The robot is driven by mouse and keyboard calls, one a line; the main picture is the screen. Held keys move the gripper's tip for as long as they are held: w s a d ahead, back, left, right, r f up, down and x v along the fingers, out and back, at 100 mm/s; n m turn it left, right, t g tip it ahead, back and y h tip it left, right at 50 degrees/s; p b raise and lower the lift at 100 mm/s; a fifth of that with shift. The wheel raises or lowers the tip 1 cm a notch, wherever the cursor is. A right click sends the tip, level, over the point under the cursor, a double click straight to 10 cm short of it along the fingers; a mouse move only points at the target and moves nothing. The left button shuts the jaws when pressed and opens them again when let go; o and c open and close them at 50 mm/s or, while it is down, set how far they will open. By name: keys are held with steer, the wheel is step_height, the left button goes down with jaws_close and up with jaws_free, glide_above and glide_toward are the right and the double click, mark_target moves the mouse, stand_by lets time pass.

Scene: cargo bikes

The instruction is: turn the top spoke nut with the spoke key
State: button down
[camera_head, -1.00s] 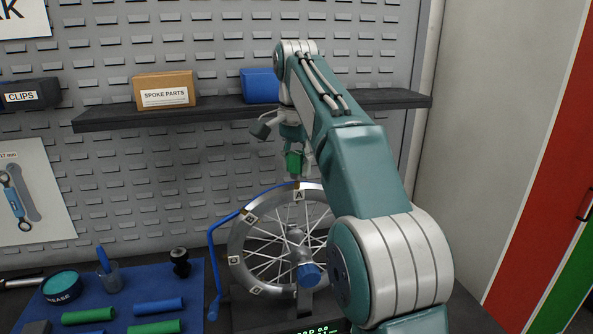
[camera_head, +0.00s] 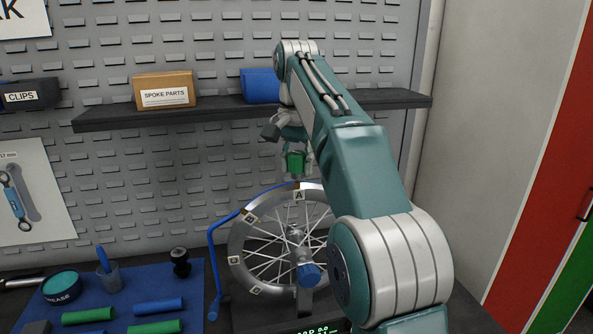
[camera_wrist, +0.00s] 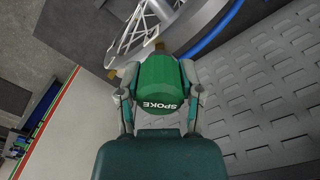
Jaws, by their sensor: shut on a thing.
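My gripper (camera_head: 295,160) is shut on the green spoke key (camera_head: 295,162), just above the top of the wheel. In the wrist view the green key (camera_wrist: 158,85), lettered SPOKE, sits between both fingers. The silver wheel (camera_head: 237,228) stands upright in its stand, with label A (camera_head: 299,196) at the top of the rim.
A blue curved bar (camera_head: 212,250) runs up the wheel's left side. A dark shelf (camera_head: 220,112) with a SPOKE PARTS box (camera_head: 166,90) is behind. A blue mat (camera_head: 205,290) with several handles and a grease tin (camera_head: 61,286) lies at lower left.

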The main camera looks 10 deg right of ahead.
steer(key=shift+f, duration=0.9)
stand_by(0.6)
steer(key=c, duration=0.9)
jaws_free()
jaws_close()
steer(key=shift+f, duration=0.1)
steer(key=m, duration=0.5)
steer(key=shift+f+m, duration=0.1)
steer(key=shift+m, duration=0.6)
